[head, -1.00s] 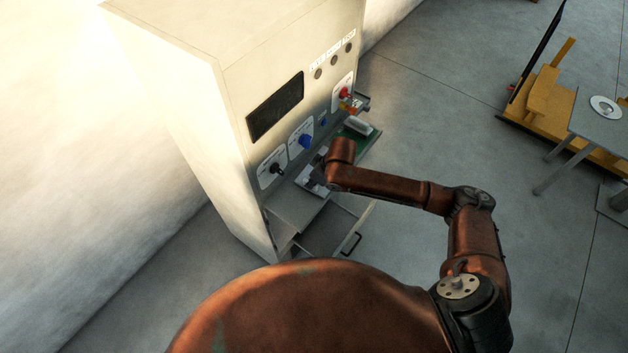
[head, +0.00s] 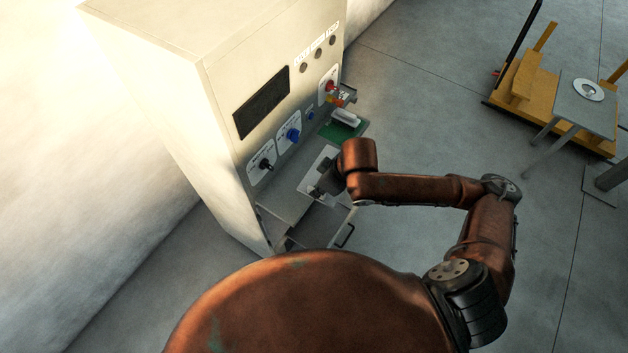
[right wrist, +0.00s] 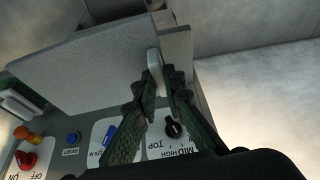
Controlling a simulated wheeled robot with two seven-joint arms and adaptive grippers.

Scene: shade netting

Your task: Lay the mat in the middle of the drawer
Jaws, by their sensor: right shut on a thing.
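My right gripper (head: 318,189) is in front of the cabinet, above the ledge and the open drawer (head: 324,222). In the right wrist view its fingers (right wrist: 168,72) are closed on a small pale tab (right wrist: 154,60) at a flat light grey sheet, which looks like the mat (right wrist: 95,68). In the head view the pale sheet (head: 318,163) shows beside the gripper, partly hidden by it, apparently clear of the drawer. The drawer's dark handle (head: 345,236) faces outward; the arm and my body hide part of the drawer. My left gripper is out of view.
The tall cream cabinet (head: 170,110) has knobs and a dark display on its front. A grey ledge (head: 283,204) juts out below the knobs. A green board (head: 342,130) with a pale block (head: 346,116) lies at its far end. A grey table (head: 575,108) stands far right.

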